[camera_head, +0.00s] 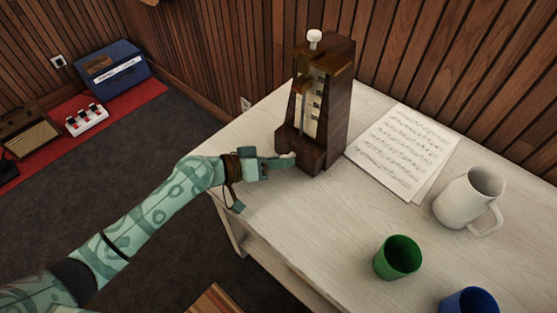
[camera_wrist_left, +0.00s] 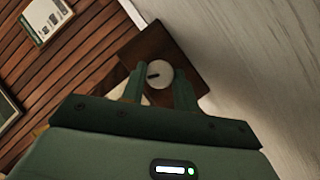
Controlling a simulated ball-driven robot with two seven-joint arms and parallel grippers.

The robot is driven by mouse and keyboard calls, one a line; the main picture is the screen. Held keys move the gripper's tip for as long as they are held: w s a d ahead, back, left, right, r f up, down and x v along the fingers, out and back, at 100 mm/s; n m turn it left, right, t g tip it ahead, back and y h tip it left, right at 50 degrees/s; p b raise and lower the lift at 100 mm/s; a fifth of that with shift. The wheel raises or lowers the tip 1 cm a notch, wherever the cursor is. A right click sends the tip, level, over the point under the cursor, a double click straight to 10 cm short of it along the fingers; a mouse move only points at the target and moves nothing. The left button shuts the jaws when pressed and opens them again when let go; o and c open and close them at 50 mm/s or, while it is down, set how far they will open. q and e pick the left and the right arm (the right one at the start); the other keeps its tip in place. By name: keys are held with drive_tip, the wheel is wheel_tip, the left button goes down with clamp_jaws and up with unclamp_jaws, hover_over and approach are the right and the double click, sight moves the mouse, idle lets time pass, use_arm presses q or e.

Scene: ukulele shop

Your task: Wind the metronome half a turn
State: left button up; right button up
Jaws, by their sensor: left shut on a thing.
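The metronome (camera_head: 335,110) is a dark brown wooden tapered case with a pale scale and pendulum on its front. It stands upright near the table's far left corner, with a white knob (camera_head: 314,37) on top. My left gripper (camera_head: 280,160) reaches in from the left to the low left side of the case. It is shut on the round white winding key (camera_wrist_left: 160,74), which has a short dark mark on its face. The key sits between the two green fingers (camera_wrist_left: 160,86) in the left wrist view. In the head view the fingers mostly hide the key. My right gripper is not in view.
The pale table (camera_head: 310,220) also holds sheet music (camera_head: 405,150), a white mug (camera_head: 467,198), a green cup (camera_head: 397,258) and a blue cup (camera_head: 470,303). A wood-panelled wall is close behind the metronome. A blue case (camera_head: 115,70) and amplifier (camera_head: 30,132) are on the floor left.

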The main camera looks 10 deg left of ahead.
use_arm(q)
drive_tip(key=shift+r+m+t+y+p, duration=0.35)
drive_tip(key=shift+m+y+p, duration=0.45)
drive_tip(key=shift+p, duration=0.55)
drive_tip(key=m+p, duration=0.1)
drive_tip(key=y+p, duration=0.1)
drive_tip(key=p, duration=0.1)
drive_tip(key=shift+s+d+r+m+t, duration=0.15)
drive_tip(key=shift+m+t, duration=0.1)
drive_tip(key=shift+m, duration=0.15)
drive_tip(key=shift+f+m+y+p, duration=0.25)
drive_tip(key=shift+m+y+p, duration=0.2)
drive_tip(key=shift+p, duration=0.6)
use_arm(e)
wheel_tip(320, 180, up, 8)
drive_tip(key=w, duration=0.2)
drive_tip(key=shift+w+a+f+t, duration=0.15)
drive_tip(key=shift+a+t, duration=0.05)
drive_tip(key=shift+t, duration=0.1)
use_arm(q)
drive_tip(key=o, duration=1)
drive_tip(key=shift+c, duration=0.2)
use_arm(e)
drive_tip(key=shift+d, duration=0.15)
